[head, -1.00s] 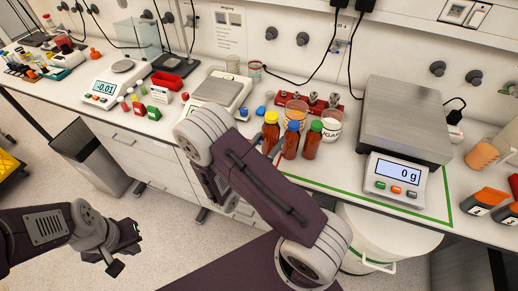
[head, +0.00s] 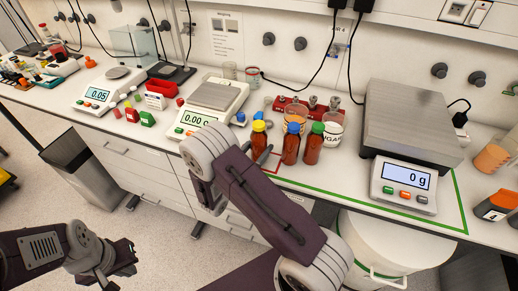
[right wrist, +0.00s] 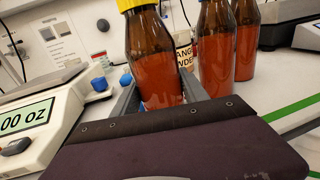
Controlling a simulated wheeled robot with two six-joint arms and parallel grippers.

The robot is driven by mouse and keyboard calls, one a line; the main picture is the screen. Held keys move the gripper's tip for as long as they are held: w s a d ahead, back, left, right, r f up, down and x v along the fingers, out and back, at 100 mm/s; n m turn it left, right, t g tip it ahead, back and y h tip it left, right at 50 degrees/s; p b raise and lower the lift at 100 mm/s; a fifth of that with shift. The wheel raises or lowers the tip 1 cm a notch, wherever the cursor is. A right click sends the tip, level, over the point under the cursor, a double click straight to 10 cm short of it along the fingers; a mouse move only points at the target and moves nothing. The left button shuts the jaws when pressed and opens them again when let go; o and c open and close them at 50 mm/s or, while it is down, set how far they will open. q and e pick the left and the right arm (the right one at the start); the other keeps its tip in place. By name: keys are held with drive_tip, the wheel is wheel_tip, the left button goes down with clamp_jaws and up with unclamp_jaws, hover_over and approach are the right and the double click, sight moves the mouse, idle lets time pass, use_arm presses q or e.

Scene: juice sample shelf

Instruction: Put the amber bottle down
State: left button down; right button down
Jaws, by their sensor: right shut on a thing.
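Three amber bottles with red-brown contents show in the head view: one yellow-capped (head: 259,141), one blue-capped (head: 291,148), one green-capped (head: 313,149). My right gripper (right wrist: 158,98) is shut on the yellow-capped bottle, with a finger on each side of its lower body in the right wrist view (right wrist: 155,60). This bottle tilts slightly in that view. Its base is hidden, so I cannot tell whether it touches the bench. The other two stand close to its right. My left gripper (head: 128,258) hangs low at the left, empty, its fingers apart.
A balance reading 0.00 (head: 196,120) stands left of the bottles. A large scale reading 0 g (head: 404,186) stands to the right. A red rack (head: 290,106) and labelled jar (head: 332,128) are behind. Green tape marks the bench, with bare bench before the bottles.

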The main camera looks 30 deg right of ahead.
drive_tip(key=c, duration=0.6)
unclamp_jaws()
drive_tip(key=shift+f, duration=0.1)
drive_tip(key=shift+r, duration=0.3)
drive_tip(key=b+v, duration=0.1)
drive_tip(key=v, duration=1.1)
drive_tip(key=s+d+f+m+g+y, duration=0.2)
drive_tip(key=s+d+m+g+y, duration=0.1)
drive_tip(key=s+m+g, duration=0.35)
drive_tip(key=s+d+f+m+g+y, duration=0.25)
drive_tip(key=s+d+m+g, duration=0.2)
drive_tip(key=s, duration=0.25)
drive_tip(key=w+a+m+t+y, duration=0.1)
drive_tip(key=a+m+t+y, duration=0.2)
drive_tip(key=a+m+y, duration=0.5)
drive_tip(key=m+y, duration=0.2)
drive_tip(key=m, duration=0.3)
drive_tip(key=shift+w+a, duration=0.2)
drive_tip(key=shift+a, duration=0.05)
